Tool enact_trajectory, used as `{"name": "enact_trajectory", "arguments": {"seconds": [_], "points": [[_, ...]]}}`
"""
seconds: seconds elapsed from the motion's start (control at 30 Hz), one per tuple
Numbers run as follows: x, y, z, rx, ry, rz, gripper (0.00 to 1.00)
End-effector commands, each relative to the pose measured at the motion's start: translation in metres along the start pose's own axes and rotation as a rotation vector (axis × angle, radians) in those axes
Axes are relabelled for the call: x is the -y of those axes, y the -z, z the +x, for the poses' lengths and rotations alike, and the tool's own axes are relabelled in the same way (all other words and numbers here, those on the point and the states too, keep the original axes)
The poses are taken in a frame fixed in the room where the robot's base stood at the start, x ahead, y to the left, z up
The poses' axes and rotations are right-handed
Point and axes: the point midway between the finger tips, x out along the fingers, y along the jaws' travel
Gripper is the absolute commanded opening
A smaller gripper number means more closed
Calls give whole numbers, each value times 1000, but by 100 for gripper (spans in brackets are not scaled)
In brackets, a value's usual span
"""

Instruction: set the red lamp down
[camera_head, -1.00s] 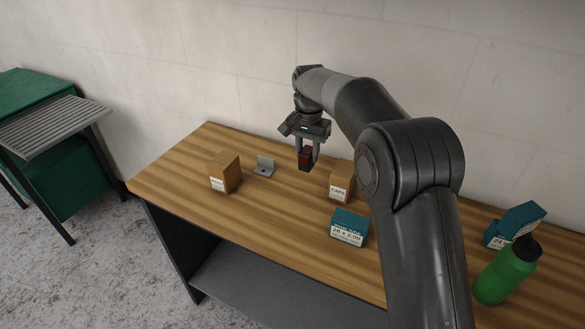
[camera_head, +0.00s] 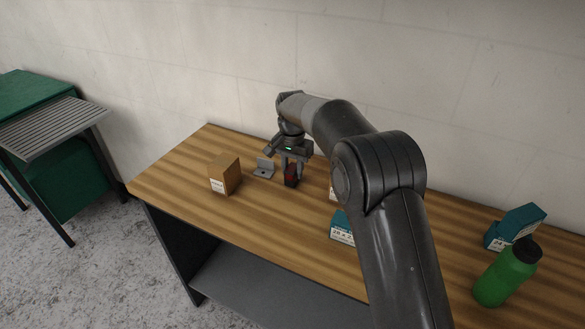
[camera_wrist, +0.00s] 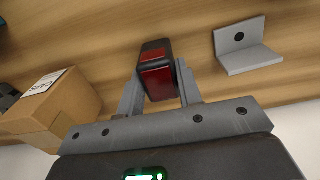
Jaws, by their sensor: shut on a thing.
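The red lamp (camera_head: 291,175) is a small block, dark with a red face, held between the two fingers of my gripper (camera_head: 292,166). In the wrist view the lamp (camera_wrist: 156,70) sits between the fingertips of my gripper (camera_wrist: 160,84), which are shut on it. The lamp is low, at or just above the wooden bench top (camera_head: 190,157); I cannot tell whether it touches. A grey angle bracket (camera_head: 264,168) stands on the bench just left of the lamp, apart from it.
A brown box (camera_head: 225,174) stands left of the bracket. Another brown box (camera_wrist: 58,108) is close on the lamp's other side. A teal box (camera_head: 341,228) is nearer the front, partly behind my arm. A green bottle (camera_head: 507,272) and teal boxes (camera_head: 515,226) are at the right.

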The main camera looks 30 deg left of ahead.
Motion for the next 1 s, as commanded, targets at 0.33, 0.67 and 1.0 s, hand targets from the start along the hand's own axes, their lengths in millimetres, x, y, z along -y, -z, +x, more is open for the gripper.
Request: {"name": "enact_trajectory", "arguments": {"seconds": [0.33,0.67,1.0], "points": [[0,0,1,1,0,0,54],[0,0,-8,-2,2,0,54],[0,0,-77,-2,2,0,54]]}}
